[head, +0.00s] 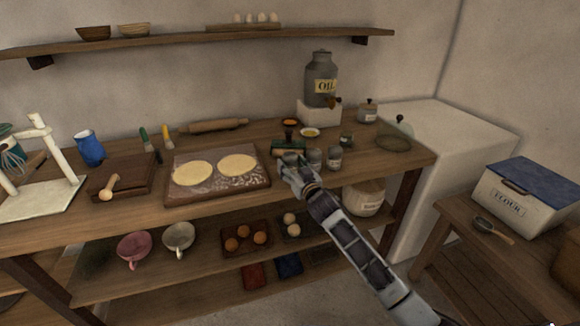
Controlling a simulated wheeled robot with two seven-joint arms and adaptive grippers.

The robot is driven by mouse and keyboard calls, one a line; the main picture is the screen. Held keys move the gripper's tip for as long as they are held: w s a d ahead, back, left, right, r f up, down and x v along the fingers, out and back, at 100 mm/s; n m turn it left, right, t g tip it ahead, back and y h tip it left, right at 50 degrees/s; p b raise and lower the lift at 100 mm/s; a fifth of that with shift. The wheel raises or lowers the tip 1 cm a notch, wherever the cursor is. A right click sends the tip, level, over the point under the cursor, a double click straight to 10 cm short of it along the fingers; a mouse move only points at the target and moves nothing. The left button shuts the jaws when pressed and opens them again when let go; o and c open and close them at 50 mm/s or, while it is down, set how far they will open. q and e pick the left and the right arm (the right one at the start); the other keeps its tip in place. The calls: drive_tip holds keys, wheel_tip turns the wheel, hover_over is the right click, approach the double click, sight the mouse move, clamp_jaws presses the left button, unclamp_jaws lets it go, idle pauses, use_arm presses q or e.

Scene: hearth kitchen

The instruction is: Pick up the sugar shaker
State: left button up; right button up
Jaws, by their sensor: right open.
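My right gripper (294,168) is open at the front edge of the wooden worktop (225,209), with the forearm coming up from the lower right. Small glass jars stand just right of its fingers: one jar (315,158) is close beside it, and another jar (334,157) is a little further right. A third small jar (346,140) stands behind them. I cannot tell which of these is the sugar shaker, as their labels are too small to read. A dark green object (288,144) lies behind the gripper, partly hidden. My left gripper is not in view.
A floured board (183,197) with two dough rounds lies left of the gripper. An oil urn (320,78) on a white block, small bowls (310,132) and a lidded jar (367,111) stand behind. A shelf below holds cups, eggs and a crock (363,197).

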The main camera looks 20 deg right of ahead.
drive_tip(key=shift+w+a, duration=0.1)
drive_tip(key=shift+w, duration=0.55)
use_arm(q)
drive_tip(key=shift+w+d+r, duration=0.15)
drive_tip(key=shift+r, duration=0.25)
use_arm(e)
drive_tip(key=shift+w, duration=0.35)
drive_tip(key=c, duration=0.8)
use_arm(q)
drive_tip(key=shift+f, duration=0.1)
use_arm(e)
drive_tip(key=shift+c, duration=0.2)
drive_tip(key=shift+r, duration=0.15)
